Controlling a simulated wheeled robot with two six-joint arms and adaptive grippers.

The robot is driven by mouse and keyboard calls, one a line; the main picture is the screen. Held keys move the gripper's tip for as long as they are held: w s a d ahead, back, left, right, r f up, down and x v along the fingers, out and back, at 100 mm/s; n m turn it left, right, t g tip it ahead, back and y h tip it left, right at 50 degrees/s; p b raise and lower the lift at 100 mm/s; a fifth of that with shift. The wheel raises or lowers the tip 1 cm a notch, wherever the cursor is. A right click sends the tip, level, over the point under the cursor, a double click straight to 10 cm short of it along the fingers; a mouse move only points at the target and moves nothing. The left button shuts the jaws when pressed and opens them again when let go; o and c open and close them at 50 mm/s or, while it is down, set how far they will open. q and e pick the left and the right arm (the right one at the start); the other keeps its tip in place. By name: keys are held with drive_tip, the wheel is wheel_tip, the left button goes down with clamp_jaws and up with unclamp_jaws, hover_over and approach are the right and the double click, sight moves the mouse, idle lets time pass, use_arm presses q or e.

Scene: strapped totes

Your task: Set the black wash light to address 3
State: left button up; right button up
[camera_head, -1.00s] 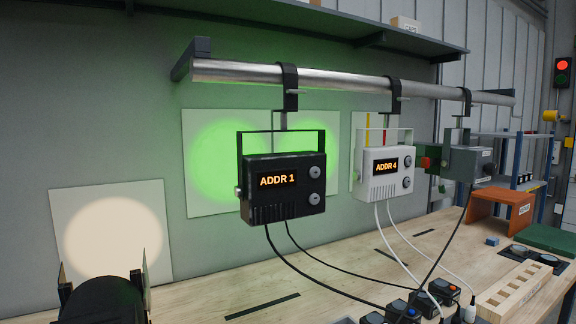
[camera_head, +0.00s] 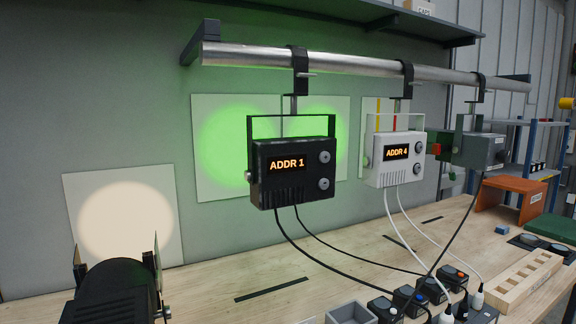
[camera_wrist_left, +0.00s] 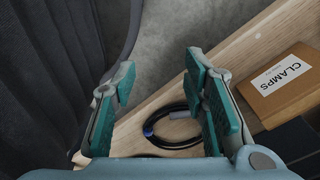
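The black wash light (camera_head: 265,188) hangs by its yoke from a metal rail in the head view. Its orange display (camera_head: 287,164) reads "ADDR 1". Two round grey controls, an upper one (camera_head: 325,157) and a lower one (camera_head: 323,184), sit right of the display. Two black cables run down from it. A white light (camera_head: 376,176) hangs to its right and reads "ADDR 4". In the left wrist view my left gripper (camera_wrist_left: 160,78) has its teal-padded fingers wide apart with nothing between them. It is outside the head view. My right gripper shows in neither view.
A dark grey light (camera_head: 470,152) hangs farther right. A black lamp with flaps (camera_head: 112,290) stands at the lower left. Power boxes (camera_head: 409,300), a grey bin (camera_head: 350,314) and a wooden rack (camera_head: 520,278) occupy the bench front. The left wrist view shows coiled cable (camera_wrist_left: 185,115) and a CLAMPS box (camera_wrist_left: 280,90).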

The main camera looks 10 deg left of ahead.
use_arm(q)
clamp_jaws()
idle(1.2)
